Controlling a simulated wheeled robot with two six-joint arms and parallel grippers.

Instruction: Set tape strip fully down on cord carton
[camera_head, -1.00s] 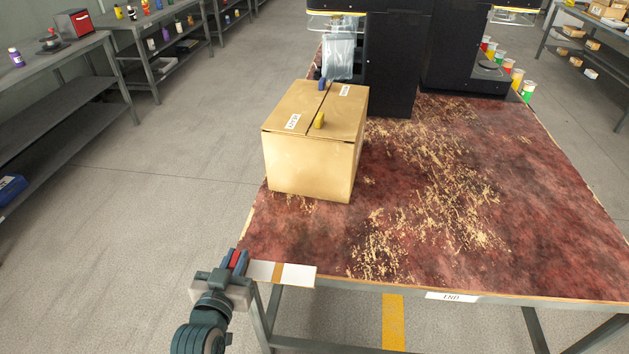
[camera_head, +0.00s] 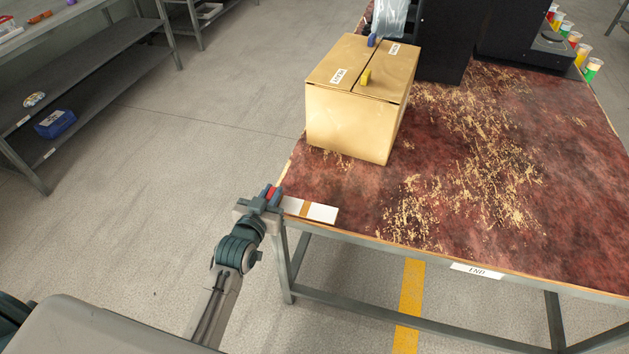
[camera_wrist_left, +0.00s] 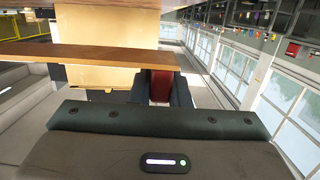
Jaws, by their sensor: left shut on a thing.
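The cord carton (camera_head: 345,116) is a closed tan box on the left part of the worn red table, with a seam along its top, two white labels, a yellow tab (camera_head: 365,78) and a blue tab. My left gripper (camera_head: 270,195) is shut on the left end of the tape strip (camera_head: 322,212), a flat white piece with a tan band and a red part between the fingers. The strip appears over the table's near left corner, nearer me than the carton and apart from it. In the left wrist view the strip (camera_wrist_left: 90,53) crosses edge-on before the carton (camera_wrist_left: 110,22). My right gripper is not in view.
The table (camera_head: 470,200) is bare to the right of the carton. Black machines (camera_head: 440,40) stand behind the carton, with several coloured cups at the back right. A dark shelf (camera_head: 90,95) holds a blue box at the left. Open floor lies between.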

